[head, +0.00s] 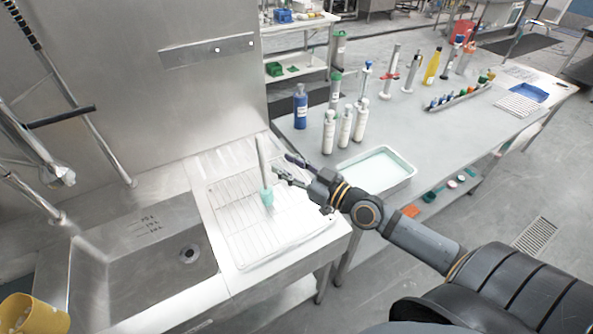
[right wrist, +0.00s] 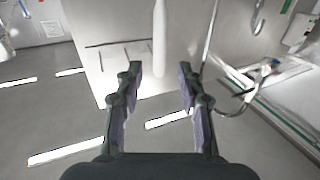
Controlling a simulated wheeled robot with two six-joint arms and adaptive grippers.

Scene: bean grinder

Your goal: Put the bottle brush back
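The bottle brush (head: 263,158) stands roughly upright over the wire rack, with a long white handle and a teal lower end (head: 267,196). I cannot tell whether the teal part is the brush head or a holder. My right gripper (head: 284,168) is just right of the handle. In the right wrist view my right gripper (right wrist: 160,70) has its fingers spread apart. A white shaft, likely the handle (right wrist: 160,35), shows between and beyond the fingertips, with nothing clearly gripped. My left gripper is not in view.
The wire rack (head: 235,230) lies on the drainboard beside the steel sink (head: 150,285). A yellow cup (head: 35,315) is at the lower left. Right of the rack, a table holds white bottles (head: 345,127), a blue bottle (head: 300,107) and a white tray (head: 400,177).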

